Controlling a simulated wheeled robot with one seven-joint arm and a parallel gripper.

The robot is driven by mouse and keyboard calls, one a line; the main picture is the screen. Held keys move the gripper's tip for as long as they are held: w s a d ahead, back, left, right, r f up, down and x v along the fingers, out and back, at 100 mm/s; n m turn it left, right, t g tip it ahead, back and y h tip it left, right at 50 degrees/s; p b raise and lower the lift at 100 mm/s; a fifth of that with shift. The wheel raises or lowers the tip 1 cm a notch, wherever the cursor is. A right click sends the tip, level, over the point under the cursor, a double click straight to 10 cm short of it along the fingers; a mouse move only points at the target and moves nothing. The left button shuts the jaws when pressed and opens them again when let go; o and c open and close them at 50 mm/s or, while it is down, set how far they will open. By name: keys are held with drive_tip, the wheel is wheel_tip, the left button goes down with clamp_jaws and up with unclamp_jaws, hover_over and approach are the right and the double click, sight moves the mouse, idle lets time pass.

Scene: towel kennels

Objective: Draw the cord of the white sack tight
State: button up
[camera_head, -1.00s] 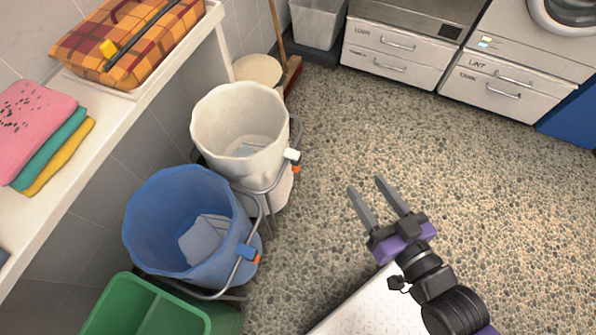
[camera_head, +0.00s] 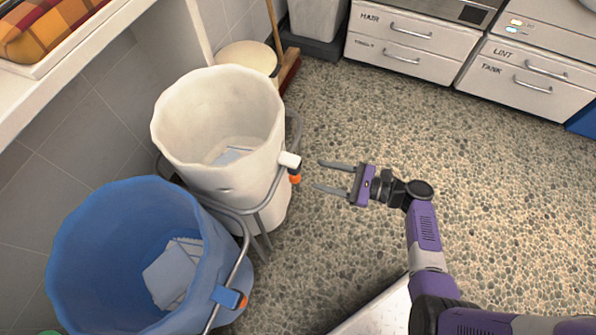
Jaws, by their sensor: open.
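The white sack (camera_head: 222,115) hangs open-mouthed in a grey metal frame at the centre left, with some folded pale cloth (camera_head: 232,155) inside. At its right rim is a white cord toggle (camera_head: 290,160) with an orange end (camera_head: 295,179) just below it. My gripper (camera_head: 318,176) is open and empty, to the right of the toggle. Its two fingers point left toward the toggle and orange end, and a small gap seems to lie between them. The cord itself is hard to make out along the rim.
A blue sack (camera_head: 70,240) in a like frame, with a blue toggle (camera_head: 229,297), stands in front at the left. Behind the white sack are a round lidded bin (camera_head: 248,57) and a broom (camera_head: 290,68). Drawers (camera_head: 405,45) line the back. Speckled floor (camera_head: 500,200) is clear at right.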

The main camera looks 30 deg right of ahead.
drive_tip(key=shift+w+a+r+m+y+b, duration=0.15)
drive_tip(key=shift+w+a+r+y+b, duration=0.3)
drive_tip(key=shift+a, duration=0.9)
drive_tip(key=shift+w+a+r+m+y+b, duration=0.2)
drive_tip(key=shift+w+a+r+y, duration=0.35)
drive_tip(key=shift+a, duration=0.8)
drive_tip(key=shift+w+a+r+m+y+b, duration=0.3)
drive_tip(key=shift+w+a, duration=0.4)
drive_tip(key=shift+a, duration=0.65)
drive_tip(key=shift+f, duration=0.1)
clamp_jaws()
